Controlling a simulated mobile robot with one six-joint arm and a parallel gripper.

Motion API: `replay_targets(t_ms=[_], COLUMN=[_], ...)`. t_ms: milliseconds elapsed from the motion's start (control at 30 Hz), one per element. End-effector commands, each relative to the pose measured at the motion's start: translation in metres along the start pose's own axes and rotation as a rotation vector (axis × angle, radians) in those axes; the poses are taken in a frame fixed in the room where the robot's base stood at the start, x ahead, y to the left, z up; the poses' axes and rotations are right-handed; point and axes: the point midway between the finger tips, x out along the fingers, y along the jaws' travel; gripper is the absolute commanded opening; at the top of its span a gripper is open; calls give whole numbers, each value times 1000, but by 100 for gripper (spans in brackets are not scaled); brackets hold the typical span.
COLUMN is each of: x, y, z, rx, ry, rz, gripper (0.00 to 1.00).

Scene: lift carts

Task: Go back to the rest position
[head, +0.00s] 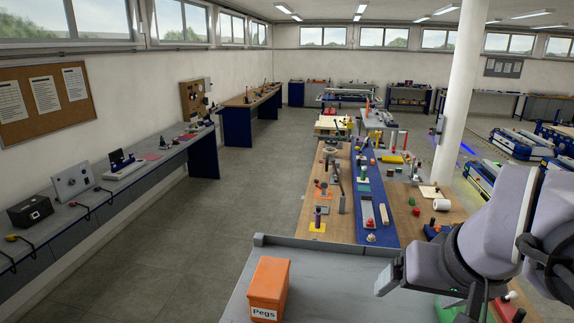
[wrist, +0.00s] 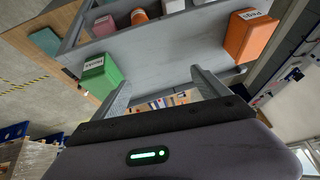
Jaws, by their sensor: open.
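My gripper (wrist: 162,88) shows in the wrist view with its two grey fingers apart and nothing between them. In the head view my arm comes in from the right, and a grey finger shows above the grey tray top (head: 325,262). An orange box labelled Pegs (head: 268,287) stands on that top, left of my arm and apart from it. The box also shows in the wrist view (wrist: 249,38), beyond the right finger. A green labelled box (wrist: 102,82) shows near the left finger; I cannot tell how far away it is.
A workbench (head: 405,216) with a blue strip and several small parts stands ahead, beyond the tray's rim. A long bench (head: 125,190) with tools runs along the left wall. A white pillar (head: 459,90) stands at the right. The grey floor (head: 235,195) between the benches is clear.

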Motion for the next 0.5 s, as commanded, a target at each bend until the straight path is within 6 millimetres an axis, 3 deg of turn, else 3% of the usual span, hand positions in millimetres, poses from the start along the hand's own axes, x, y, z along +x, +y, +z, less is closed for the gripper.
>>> replay_targets(t_ms=[33, 100, 233, 500], x=[1, 3, 8, 108], y=[-28, -59, -103, -88], z=[19, 47, 105, 166], rx=[0, 26, 80, 107], ry=[18, 39, 56, 30], rz=[-40, -96, -217, -214], gripper=[85, 85, 85, 85])
